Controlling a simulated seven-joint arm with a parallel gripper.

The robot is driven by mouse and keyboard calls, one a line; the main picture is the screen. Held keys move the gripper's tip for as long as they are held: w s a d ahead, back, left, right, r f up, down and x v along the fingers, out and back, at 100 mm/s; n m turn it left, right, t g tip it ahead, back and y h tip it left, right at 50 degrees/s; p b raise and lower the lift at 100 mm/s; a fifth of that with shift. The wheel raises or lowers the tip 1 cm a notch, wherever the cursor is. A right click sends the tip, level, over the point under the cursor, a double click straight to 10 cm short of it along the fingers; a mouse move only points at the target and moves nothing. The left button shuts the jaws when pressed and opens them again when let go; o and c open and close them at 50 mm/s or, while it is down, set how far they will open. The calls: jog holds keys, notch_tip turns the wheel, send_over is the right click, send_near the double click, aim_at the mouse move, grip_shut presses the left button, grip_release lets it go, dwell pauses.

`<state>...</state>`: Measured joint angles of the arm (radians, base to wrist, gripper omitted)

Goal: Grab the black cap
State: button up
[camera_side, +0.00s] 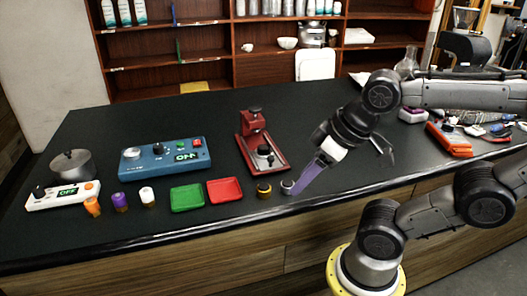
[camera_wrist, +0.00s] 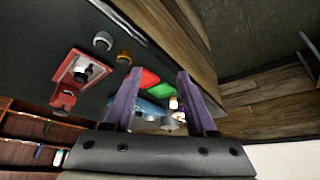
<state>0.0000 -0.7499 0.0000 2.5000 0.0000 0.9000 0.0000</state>
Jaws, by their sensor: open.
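My gripper (camera_side: 303,181) is open, its purple fingers spread and empty in the wrist view (camera_wrist: 159,75). In the side view it points down-left beside a grey-topped cap (camera_side: 287,186). To the left of that is a black cap with a yellow band (camera_side: 264,190), upright on the counter. Both also show in the wrist view, the grey-topped one (camera_wrist: 103,41) and the banded one (camera_wrist: 125,57), left of the fingers. A black round part (camera_side: 264,150) sits on the red brewer-like device (camera_side: 251,124). I cannot tell whether a gap separates fingertip and grey-topped cap.
A red tray (camera_side: 224,190) and a green tray (camera_side: 187,197) lie left of the caps. White (camera_side: 147,195), purple (camera_side: 120,201) and orange (camera_side: 92,206) caps stand farther left. A blue panel (camera_side: 165,157) is behind. An orange tool (camera_side: 449,141) lies right. The counter's front edge is close.

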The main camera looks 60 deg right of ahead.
jog(key=shift+o, duration=0.3)
jog(key=o, duration=0.4)
jog(key=shift+c, duration=0.2)
